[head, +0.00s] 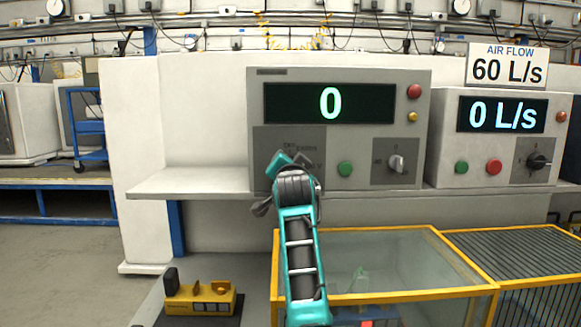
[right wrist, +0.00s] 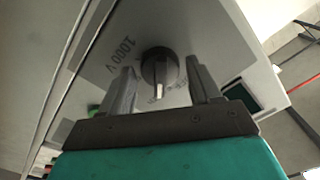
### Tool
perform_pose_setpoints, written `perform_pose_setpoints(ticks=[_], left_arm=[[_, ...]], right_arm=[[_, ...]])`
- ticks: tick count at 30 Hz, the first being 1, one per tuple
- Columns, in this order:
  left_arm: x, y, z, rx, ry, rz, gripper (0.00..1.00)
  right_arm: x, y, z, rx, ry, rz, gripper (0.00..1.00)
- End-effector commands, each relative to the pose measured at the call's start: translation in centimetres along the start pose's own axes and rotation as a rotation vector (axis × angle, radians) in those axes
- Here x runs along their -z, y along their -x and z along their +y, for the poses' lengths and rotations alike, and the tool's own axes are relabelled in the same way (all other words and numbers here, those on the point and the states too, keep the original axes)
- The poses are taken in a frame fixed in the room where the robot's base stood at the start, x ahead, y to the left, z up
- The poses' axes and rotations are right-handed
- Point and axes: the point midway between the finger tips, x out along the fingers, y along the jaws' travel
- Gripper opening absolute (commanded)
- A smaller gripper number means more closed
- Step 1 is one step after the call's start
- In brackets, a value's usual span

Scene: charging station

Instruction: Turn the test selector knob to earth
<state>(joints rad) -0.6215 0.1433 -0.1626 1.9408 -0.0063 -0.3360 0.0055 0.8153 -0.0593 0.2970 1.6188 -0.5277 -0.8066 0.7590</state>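The test selector knob (right wrist: 160,68) is dark and round, with a pale pointer mark facing the bottom of the right wrist view. A "1000 V" label is up and left of it there; other labels are too small to read. My right gripper (right wrist: 160,85) is open, its two fingers on either side of the knob with gaps visible. In the head view, my right gripper (head: 293,163) is in front of the grey selector panel (head: 262,150) and hides the knob. "OFF" and "EARTH" lettering shows partly above it. My left gripper is not in view.
The tester (head: 340,78) display reads 0. It has a green button (head: 345,168) and another knob (head: 396,163) to the right. The air flow unit (head: 445,140) stands beside it. A yellow-framed glass case (head: 400,260) is below; a yellow device (head: 200,298) is at lower left.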

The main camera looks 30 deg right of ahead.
Motion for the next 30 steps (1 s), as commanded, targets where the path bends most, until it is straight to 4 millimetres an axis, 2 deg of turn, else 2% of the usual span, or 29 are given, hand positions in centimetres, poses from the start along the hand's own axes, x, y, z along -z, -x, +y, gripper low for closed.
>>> perform_pose_setpoints(ticks=[3,14,19,30], left_arm=[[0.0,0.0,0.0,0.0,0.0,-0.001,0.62],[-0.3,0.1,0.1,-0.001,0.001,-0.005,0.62],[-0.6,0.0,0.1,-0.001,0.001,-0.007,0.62],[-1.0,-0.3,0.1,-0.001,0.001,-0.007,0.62]], right_arm=[[0.0,0.0,0.0,0.0,0.001,0.001,0.73],[-0.1,0.7,0.0,0.001,0.001,0.0,0.73],[-0.1,2.9,0.1,0.001,-0.002,0.0,0.73],[-0.1,9.9,0.0,0.002,-0.002,0.0,0.73]])
